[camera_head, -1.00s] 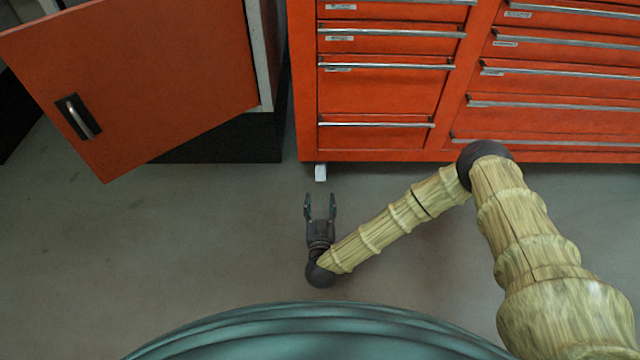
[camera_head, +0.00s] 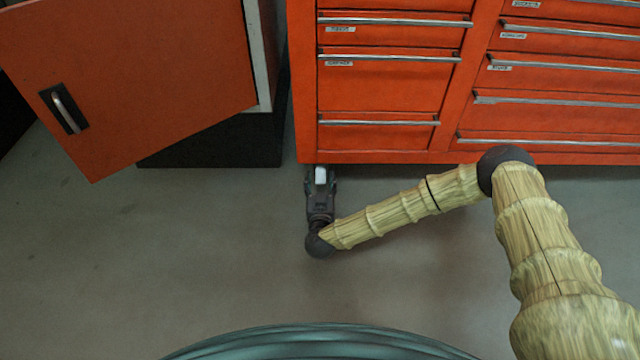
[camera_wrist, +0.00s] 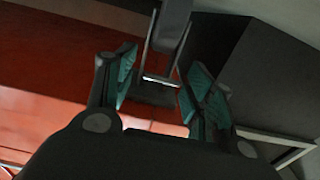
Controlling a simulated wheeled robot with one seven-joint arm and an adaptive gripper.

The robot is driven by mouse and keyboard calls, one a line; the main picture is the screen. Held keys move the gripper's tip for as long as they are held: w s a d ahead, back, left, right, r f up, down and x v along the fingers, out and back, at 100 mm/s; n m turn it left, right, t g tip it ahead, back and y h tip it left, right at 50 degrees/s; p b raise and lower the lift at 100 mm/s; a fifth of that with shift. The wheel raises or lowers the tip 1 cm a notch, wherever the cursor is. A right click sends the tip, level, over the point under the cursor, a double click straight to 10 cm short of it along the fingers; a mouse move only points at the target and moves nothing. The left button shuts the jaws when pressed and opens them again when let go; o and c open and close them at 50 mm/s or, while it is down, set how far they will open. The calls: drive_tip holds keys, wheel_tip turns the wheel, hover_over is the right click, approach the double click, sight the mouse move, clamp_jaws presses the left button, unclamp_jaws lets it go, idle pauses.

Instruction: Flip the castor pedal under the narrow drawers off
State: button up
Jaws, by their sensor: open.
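The castor pedal (camera_head: 320,175) is a small pale tab low under the left front corner of the red cabinet with the narrow drawers (camera_head: 385,88). My gripper (camera_head: 320,180) is open, with one finger on each side of the pedal. In the wrist view a grey tab-like part (camera_wrist: 172,28), seemingly the pedal, reaches down between the open teal-padded fingers of my gripper (camera_wrist: 160,85). A dark part of the castor appears behind it. I cannot tell whether either finger touches the pedal.
An orange door (camera_head: 130,80) hangs open at the left, above a black plinth (camera_head: 215,140). Wider drawers (camera_head: 560,105) stand to the right of the narrow ones. The grey floor (camera_head: 180,240) is clear around my gripper.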

drive_tip(key=shift+w, duration=0.3)
clamp_jaws()
